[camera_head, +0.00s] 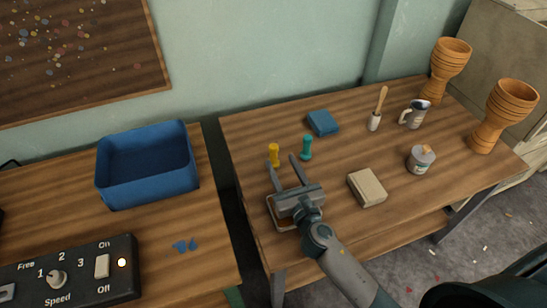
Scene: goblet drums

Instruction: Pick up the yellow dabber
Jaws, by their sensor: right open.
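The yellow dabber (273,154) stands upright near the left edge of the right-hand table. My right gripper (282,160) reaches in from the lower right with its two fingers spread. Its left fingertip is close to the dabber's base and its right fingertip lies to the right of the dabber. I cannot tell whether a finger touches it. The gripper holds nothing that I can see. A teal dabber (306,148) stands just right of the right finger. My left gripper is not in view.
A shallow tray (273,213) is partly hidden under my gripper. A blue bin (115,190) stands on the left table.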

